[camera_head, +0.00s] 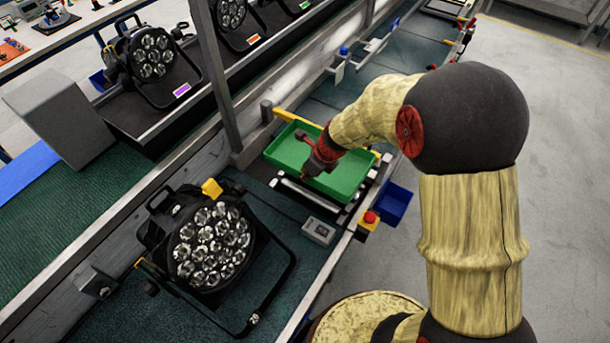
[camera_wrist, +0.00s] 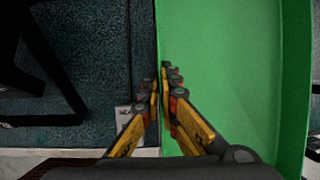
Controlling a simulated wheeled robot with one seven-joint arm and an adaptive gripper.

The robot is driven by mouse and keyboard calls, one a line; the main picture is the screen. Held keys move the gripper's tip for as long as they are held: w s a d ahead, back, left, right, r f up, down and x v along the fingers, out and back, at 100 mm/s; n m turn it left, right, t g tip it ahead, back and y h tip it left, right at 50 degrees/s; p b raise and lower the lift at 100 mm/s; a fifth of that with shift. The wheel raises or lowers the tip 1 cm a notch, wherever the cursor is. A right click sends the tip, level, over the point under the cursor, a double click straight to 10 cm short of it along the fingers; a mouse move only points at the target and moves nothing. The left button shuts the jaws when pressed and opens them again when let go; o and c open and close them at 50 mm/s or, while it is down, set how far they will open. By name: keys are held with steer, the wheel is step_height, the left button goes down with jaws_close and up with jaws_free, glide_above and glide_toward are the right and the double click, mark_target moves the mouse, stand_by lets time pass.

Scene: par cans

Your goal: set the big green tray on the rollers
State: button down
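The big green tray (camera_head: 342,184) is at the roller section of the line in the head view, with metal rollers (camera_head: 312,198) showing below its near edge. Whether it rests fully on them or hangs slightly above cannot be told. In the wrist view the tray (camera_wrist: 225,60) fills the right side. My gripper (camera_wrist: 161,92) has one finger on each side of the tray's near wall, closed against it. In the head view my gripper (camera_head: 308,172) is at the near rim, and my arm hides part of the tray's right side.
A large par can (camera_head: 213,245) lies on the near belt, left of the tray. A grey box with a button (camera_head: 319,231), a red stop button (camera_head: 369,217) and a blue bin (camera_head: 394,203) are close by. A grey post (camera_head: 215,80) stands behind left. Floor on the right is clear.

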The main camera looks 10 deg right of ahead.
mark_target(317, 183)
steer(key=shift+f+b, duration=4.4)
steer(key=shift+f, duration=1.15)
steer(key=c, duration=2.5)
jaws_free()
steer(key=shift+c, duration=0.2)
steer(key=o, duration=0.6)
steer(key=v, duration=1.2)
